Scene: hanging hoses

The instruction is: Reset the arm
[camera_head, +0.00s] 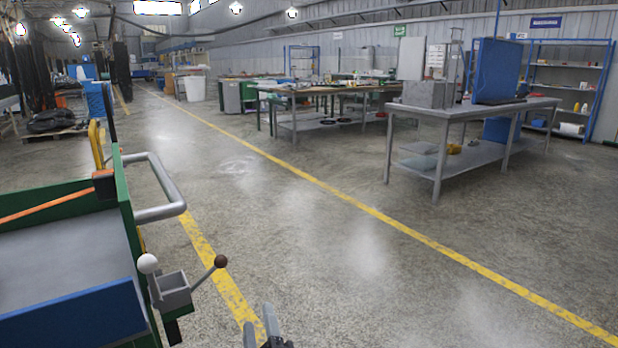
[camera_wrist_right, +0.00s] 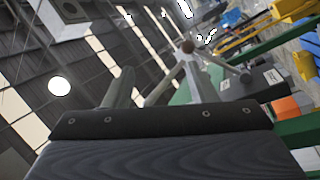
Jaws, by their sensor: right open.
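My right gripper (camera_head: 262,330) shows at the bottom edge of the head view, with two grey fingers pointing up and a gap between them. It is open and empty, over the concrete floor to the right of a green cart. In the right wrist view, the right gripper (camera_wrist_right: 158,76) has its two fingers spread, with nothing held between them. Most of the right arm is outside the head view. My left gripper and arm are not in view.
The green cart (camera_head: 128,215) at the left has a grey handle (camera_head: 170,195) and a lever with a brown knob (camera_head: 221,261) close to my right gripper. The floor (camera_head: 370,270) to the right is clear. A metal workbench (camera_head: 480,110) stands farther back right.

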